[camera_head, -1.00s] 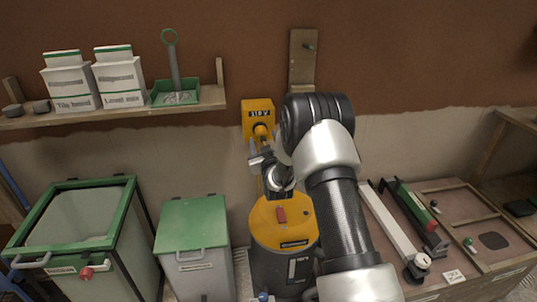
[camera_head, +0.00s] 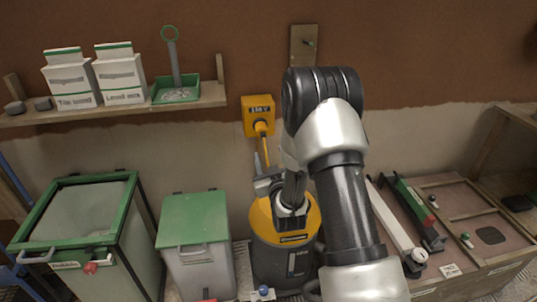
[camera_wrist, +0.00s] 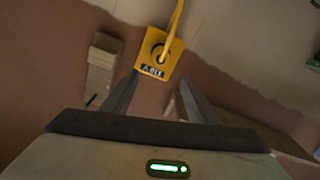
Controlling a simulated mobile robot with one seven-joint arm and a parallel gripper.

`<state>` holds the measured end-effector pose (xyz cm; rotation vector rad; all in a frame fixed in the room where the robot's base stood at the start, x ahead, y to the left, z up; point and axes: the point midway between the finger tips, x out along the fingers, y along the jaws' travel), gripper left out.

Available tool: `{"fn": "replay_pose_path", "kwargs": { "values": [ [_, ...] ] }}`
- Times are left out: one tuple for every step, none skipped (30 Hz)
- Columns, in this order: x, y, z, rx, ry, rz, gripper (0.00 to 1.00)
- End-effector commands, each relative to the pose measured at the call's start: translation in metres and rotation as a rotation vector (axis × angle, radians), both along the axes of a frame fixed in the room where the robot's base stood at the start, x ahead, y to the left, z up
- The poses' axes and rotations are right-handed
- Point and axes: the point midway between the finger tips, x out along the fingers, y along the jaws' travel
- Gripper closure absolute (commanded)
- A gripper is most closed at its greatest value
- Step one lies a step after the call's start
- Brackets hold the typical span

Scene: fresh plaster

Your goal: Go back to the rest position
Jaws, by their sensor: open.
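My gripper (camera_head: 268,172) is in front of the plaster wall, below the yellow socket box (camera_head: 258,115) and above the yellow-topped vacuum (camera_head: 262,222). In the wrist view my gripper (camera_wrist: 157,98) has its two fingers spread wide, with nothing held between them. The socket box (camera_wrist: 160,52) appears beyond the fingertips, upside down, with a yellow plug and cord in it. In the head view the cord hangs down from the box, and its lower part is hidden behind my gripper. My wrist hides part of the vacuum's top.
A shelf (camera_head: 120,115) with two white boxes and a green tray (camera_head: 176,89) is at upper left. A green-framed bin (camera_head: 82,240) and a green-lidded bin (camera_head: 194,242) stand below. A workbench (camera_head: 455,200) with clamps is at right. A wooden wall block (camera_head: 303,55) is behind my arm.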

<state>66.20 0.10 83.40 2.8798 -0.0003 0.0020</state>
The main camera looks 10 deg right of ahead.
Motion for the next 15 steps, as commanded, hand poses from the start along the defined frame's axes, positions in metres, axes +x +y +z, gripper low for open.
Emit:
{"fn": "replay_pose_path", "kwargs": {
  "values": [
    [0.001, 0.0, 0.003, 0.001, 0.002, 0.0, 0.47],
    [0.001, 0.0, 0.005, 0.002, 0.006, 0.0, 0.47],
    [0.002, 0.0, 0.011, 0.005, 0.018, 0.0, 0.47],
    [0.003, 0.0, 0.016, 0.008, 0.03, 0.001, 0.47],
    [0.003, 0.0, 0.023, 0.011, 0.046, 0.002, 0.47],
    [0.003, 0.0, 0.034, 0.018, 0.074, 0.002, 0.47],
    [0.003, 0.0, 0.043, 0.024, 0.098, 0.002, 0.47],
    [0.001, 0.001, 0.053, 0.031, 0.127, 0.001, 0.47],
    [-0.003, 0.001, 0.066, 0.04, 0.168, 0.001, 0.47],
    [-0.008, 0.001, 0.075, 0.048, 0.201, 0.0, 0.47],
    [-0.014, 0.001, 0.084, 0.056, 0.236, -0.002, 0.47],
    [-0.023, 0.001, 0.095, 0.066, 0.281, -0.005, 0.47],
    [-0.031, 0.0, 0.103, 0.073, 0.315, -0.007, 0.47],
    [-0.04, 0.0, 0.111, 0.082, 0.348, -0.01, 0.47],
    [-0.054, 0.0, 0.121, 0.092, 0.395, -0.014, 0.47]
  ]
}}
